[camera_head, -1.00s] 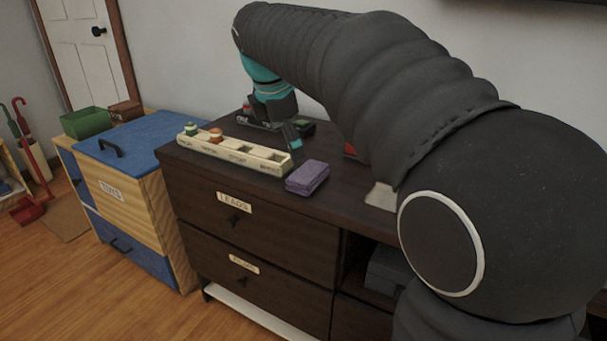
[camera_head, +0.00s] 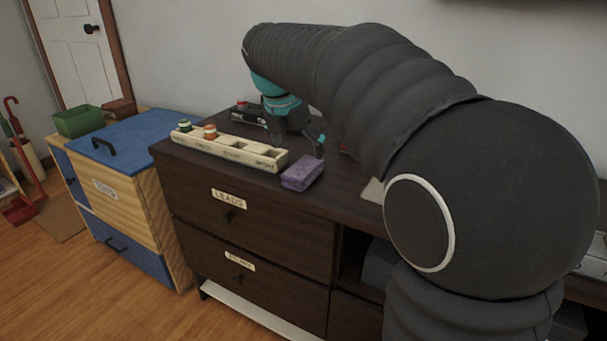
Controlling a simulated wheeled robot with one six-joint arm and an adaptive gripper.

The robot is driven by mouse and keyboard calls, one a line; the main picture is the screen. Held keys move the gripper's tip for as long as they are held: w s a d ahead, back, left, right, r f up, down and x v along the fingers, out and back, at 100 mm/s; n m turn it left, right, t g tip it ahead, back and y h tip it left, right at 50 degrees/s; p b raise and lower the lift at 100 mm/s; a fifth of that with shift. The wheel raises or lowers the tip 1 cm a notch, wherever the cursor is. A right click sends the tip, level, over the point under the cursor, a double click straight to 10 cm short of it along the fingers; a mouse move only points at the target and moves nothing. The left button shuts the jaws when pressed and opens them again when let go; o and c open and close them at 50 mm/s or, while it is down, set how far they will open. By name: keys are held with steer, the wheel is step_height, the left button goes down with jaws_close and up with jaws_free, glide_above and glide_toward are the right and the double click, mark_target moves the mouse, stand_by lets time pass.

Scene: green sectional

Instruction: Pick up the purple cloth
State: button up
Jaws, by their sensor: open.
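The purple cloth (camera_head: 302,174) is a folded, block-like bundle. It lies on the dark dresser top (camera_head: 345,196) near the front edge, just right of a cream slotted tray. My gripper (camera_head: 296,150) is open and empty, just behind and above the cloth. One finger shows beside the cloth's back right corner and the other is over the tray's right part. I cannot tell whether a finger touches the cloth. My arm hides part of the dresser top behind and to the right.
The cream tray (camera_head: 222,148) holds small round items in its left slots. A black box (camera_head: 243,115) stands behind it. A pale item (camera_head: 373,190) lies right of the cloth. A blue-topped toy chest (camera_head: 133,137) with a green bin (camera_head: 78,121) stands left.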

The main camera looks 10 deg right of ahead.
mark_target(305, 166)
steer(key=x, duration=0.5)
steer(key=shift+w+d, duration=0.2)
steer(key=shift+d, duration=0.1)
steer(key=shift+w+d+f, duration=0.15)
steer(key=shift+w+f, duration=0.05)
steer(key=shift+f, duration=0.3)
steer(key=shift+f, duration=0.25)
steer(key=c, duration=1.1)
